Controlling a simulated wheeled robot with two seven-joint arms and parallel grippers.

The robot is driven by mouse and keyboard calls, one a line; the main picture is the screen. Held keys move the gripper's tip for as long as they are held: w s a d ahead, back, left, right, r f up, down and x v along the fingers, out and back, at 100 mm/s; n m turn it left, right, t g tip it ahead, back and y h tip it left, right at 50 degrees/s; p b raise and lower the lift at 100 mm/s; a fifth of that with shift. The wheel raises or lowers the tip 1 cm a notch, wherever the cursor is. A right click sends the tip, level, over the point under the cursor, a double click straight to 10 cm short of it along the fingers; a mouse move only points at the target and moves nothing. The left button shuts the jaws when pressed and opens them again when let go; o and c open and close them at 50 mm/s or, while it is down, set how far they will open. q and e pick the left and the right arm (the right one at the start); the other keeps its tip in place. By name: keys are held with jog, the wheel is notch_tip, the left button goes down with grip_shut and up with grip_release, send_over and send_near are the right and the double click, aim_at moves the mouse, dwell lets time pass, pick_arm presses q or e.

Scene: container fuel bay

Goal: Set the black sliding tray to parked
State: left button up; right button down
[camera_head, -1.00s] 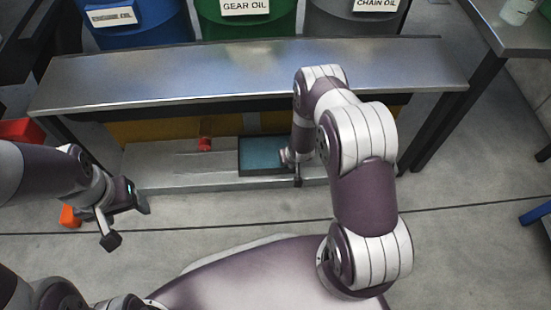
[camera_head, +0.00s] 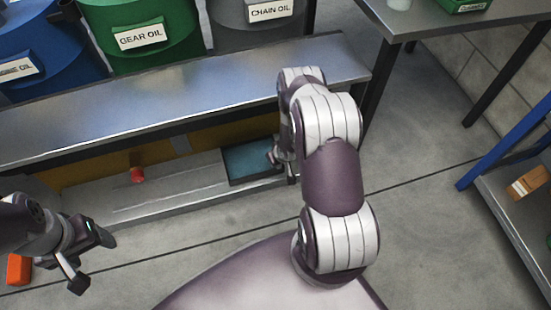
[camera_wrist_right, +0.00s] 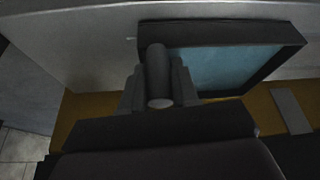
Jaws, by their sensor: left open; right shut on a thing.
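The black sliding tray (camera_head: 247,163) with a teal inside sits at the right end of a low grey shelf under the metal bench. It also shows in the right wrist view (camera_wrist_right: 222,62). My right gripper (camera_head: 275,157) is at the tray's right side, partly hidden behind my own arm. In the right wrist view, my right gripper (camera_wrist_right: 159,88) is shut on a dark rounded handle (camera_wrist_right: 157,62) at the tray's edge. My left gripper (camera_head: 92,262) is open and empty, over the floor in front of the bench.
A red piece (camera_head: 137,175) stands on the low shelf (camera_head: 165,195), left of the tray. The bench top (camera_head: 180,107) overhangs it. Oil drums (camera_head: 140,35) stand behind. A blue-framed rack (camera_head: 510,205) is at right. An orange block (camera_head: 18,269) lies at lower left.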

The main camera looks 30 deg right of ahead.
jog(key=shift+s+d, duration=0.15)
jog(key=shift+d, duration=0.05)
jog(key=c, duration=0.9)
grip_release()
jog(key=shift+d, duration=0.1)
jog(key=shift+r+p, duration=0.3)
jog(key=shift+r, duration=0.05)
jog(key=p+v, duration=0.7)
jog(key=v, duration=0.5)
jog(key=shift+s, duration=0.1)
